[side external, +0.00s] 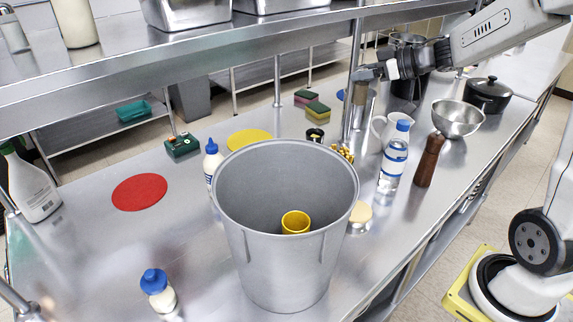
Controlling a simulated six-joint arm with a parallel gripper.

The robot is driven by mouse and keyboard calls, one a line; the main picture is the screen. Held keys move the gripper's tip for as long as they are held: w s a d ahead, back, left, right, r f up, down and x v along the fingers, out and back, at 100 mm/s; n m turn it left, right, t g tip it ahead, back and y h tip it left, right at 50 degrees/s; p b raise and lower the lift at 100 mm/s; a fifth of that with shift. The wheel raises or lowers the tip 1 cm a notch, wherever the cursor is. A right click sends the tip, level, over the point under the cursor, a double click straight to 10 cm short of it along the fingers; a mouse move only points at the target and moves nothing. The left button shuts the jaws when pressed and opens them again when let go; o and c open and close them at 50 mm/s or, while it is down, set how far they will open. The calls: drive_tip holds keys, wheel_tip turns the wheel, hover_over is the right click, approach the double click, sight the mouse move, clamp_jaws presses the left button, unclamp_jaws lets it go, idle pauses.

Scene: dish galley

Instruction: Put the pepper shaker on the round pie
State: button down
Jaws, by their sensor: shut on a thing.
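My gripper (368,73) is at the upper right, above the back of the counter, shut on a small grey-brown cylinder (361,96) that hangs below the fingers. It looks like the pepper shaker, but it is small and partly hidden by the fingers. A tall brown wooden mill (429,160) stands apart on the counter to the right. A round tan thing (360,213), which looks like the pie, sits low on the counter just right of the large grey bin; the bin's rim hides part of it. My gripper is well above and behind it.
The tall grey bin (262,248) with a yellow cup (295,222) inside stands in front. A blue-capped bottle (393,158), white jug (378,130), steel bowl (458,118) and black pot (488,94) crowd the right. A steel post (355,60) rises beside my gripper.

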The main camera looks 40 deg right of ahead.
drive_tip(key=s+a+f+n+g+y, duration=0.35)
drive_tip(key=s+a+f, duration=0.2)
drive_tip(key=s, duration=0.35)
hover_over(357, 210)
wheel_tip(357, 210, down, 10)
drive_tip(key=shift+f+n+t+y, duration=0.25)
drive_tip(key=shift+f+n+y, duration=0.1)
drive_tip(key=shift+n, duration=0.1)
drive_tip(key=shift+f, duration=2.15)
drive_tip(key=shift+f, duration=1.8)
drive_tip(key=shift+f, duration=0.15)
